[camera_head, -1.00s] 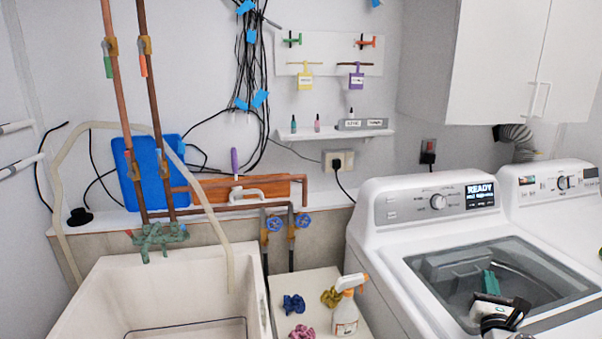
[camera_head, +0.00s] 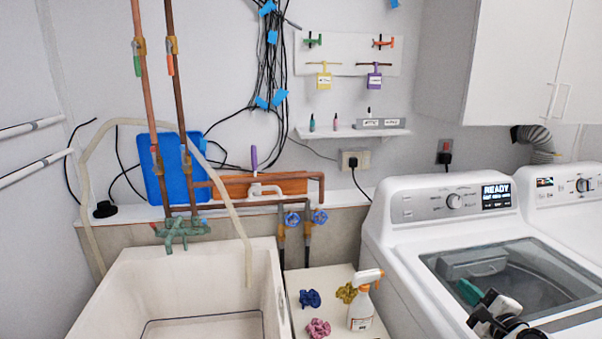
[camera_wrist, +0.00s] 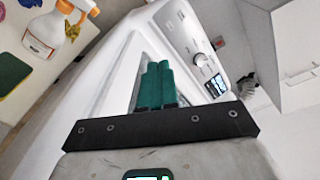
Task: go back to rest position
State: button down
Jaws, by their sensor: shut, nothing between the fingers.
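My gripper (camera_wrist: 156,84) shows in the wrist view as two teal fingers side by side, shut and empty. In the head view my gripper (camera_head: 468,291) is at the lower right, over the dark glass lid (camera_head: 530,268) of the washing machine. In the wrist view it points toward the washer's control panel (camera_wrist: 185,35). I cannot tell how far above the lid it is.
A white sink (camera_head: 265,270) stands at left. Beside it, a low surface (camera_head: 330,285) holds several scrunched cloths and an orange-topped spray bottle (camera_head: 361,310). The washer (camera_head: 400,225) fills the right. Pipes (camera_head: 140,60) and a wall shelf (camera_head: 352,133) are behind.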

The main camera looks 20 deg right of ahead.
jog(key=s+a+f+n+g+y, duration=0.2)
jog(key=s+a+f+n+g, duration=0.2)
jog(key=a+f+n, duration=0.3)
jog(key=s+a+f+n+g+y, duration=0.3)
jog(key=s+a+f+n+g, duration=0.15)
jog(key=a+n, duration=0.35)
jog(key=s+a+f+n+g, duration=0.3)
jog(key=s+a+f+n, duration=0.1)
jog(key=s+a, duration=0.3)
jog(key=s+a+f+n+g, duration=0.3)
jog(key=s+a+n, duration=0.4)
jog(key=s, duration=0.4)
jog(key=shift+s+a+f+g, duration=0.2)
jog(key=shift+a+f+g, duration=0.15)
jog(key=shift+g, duration=0.2)
